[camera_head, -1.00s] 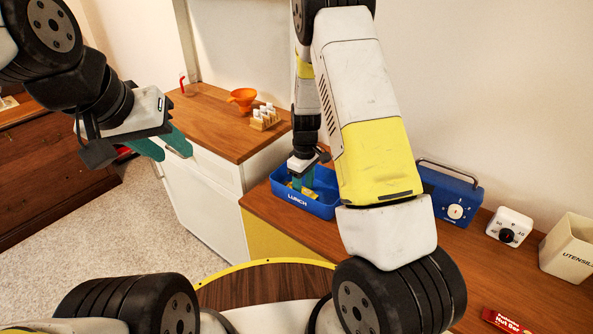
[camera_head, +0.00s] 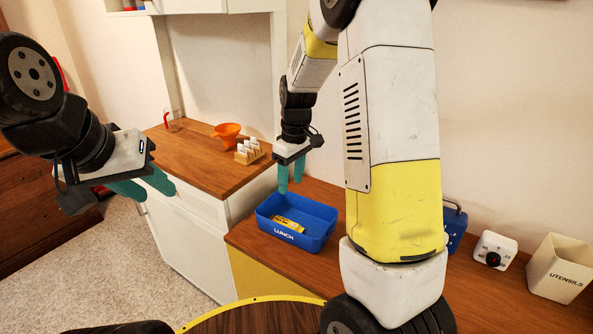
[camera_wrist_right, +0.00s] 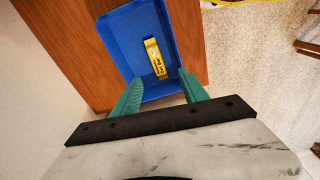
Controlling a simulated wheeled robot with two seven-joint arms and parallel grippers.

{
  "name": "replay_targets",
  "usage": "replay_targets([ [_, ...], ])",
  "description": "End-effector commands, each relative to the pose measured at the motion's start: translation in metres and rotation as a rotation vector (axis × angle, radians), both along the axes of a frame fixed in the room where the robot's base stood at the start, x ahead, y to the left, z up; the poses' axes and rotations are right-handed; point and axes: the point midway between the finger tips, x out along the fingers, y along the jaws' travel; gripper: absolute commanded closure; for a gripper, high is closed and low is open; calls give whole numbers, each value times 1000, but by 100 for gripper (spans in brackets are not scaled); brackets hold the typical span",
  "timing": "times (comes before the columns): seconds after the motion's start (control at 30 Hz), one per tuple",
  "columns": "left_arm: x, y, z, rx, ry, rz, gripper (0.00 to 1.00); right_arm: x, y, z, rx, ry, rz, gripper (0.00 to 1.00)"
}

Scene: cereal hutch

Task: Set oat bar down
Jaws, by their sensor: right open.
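The oat bar (camera_head: 288,224), in a yellow wrapper, lies inside the blue lunch box (camera_head: 322,238) on the wooden counter. In the right wrist view the oat bar (camera_wrist_right: 155,59) lies flat on the floor of the blue box (camera_wrist_right: 123,40). My right gripper (camera_head: 290,188) is above the box, pointing down, open and empty, apart from the bar. It also shows in the right wrist view (camera_wrist_right: 159,92), its green fingers spread. My left gripper (camera_head: 150,192) is at the left over the floor, with its two green fingers apart and nothing between them.
An orange bowl (camera_head: 227,132), a toast rack (camera_head: 249,151) and a glass (camera_head: 171,121) stand on the back counter. A blue radio (camera_head: 454,225), partly hidden by my right arm, a white timer (camera_head: 494,249) and a utensils holder (camera_head: 558,269) stand at right.

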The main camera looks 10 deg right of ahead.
Motion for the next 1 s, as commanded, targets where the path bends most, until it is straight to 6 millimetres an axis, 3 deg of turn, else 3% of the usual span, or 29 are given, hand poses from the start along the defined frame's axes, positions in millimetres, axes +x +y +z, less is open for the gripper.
replay_targets([
  [0.03, 0, 0, 0, 0, 0, 0, 64, -11, -2, 24, 30, -34, -45, 49],
  [0.2, 0, 0, 0, 0, 0, 0, 64, -61, -6, 89, 125, -126, -216, 49],
  [0.4, 0, 0, 0, 0, 0, 0, 64, -129, -10, 143, 220, -236, -400, 49],
  [0.6, 0, 0, 0, 0, 0, 0, 64, -190, -12, 165, 287, -335, -554, 49],
  [0.7, 0, 0, 0, 0, 0, 0, 64, -209, -13, 168, 306, -367, -606, 49],
  [1.0, 0, 0, 0, 0, 0, 0, 64, -223, -13, 168, 319, -390, -647, 49],
])
